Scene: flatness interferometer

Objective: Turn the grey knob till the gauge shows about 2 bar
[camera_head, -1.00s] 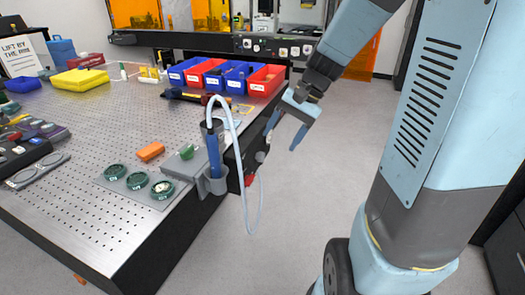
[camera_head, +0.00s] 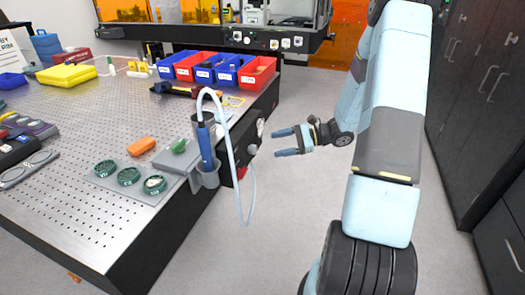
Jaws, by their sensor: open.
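The grey knob (camera_head: 252,150) sticks out from the dark side panel of the perforated table. A small round pale dial, seemingly the gauge (camera_head: 260,128), sits just above and to the right of it; its reading is too small to tell. My gripper (camera_head: 277,143) is open and empty, its two blue fingers pointing left at the panel. The fingertips are a short way right of the knob and appear apart from it. A white hose passes close in front of the knob's left side.
The white hose (camera_head: 233,165) loops from a blue handpiece (camera_head: 205,147) in a grey holder at the table edge (camera_head: 180,235) and hangs beside the panel. A red part (camera_head: 241,173) sits below the knob. The floor (camera_head: 285,225) below my gripper is clear.

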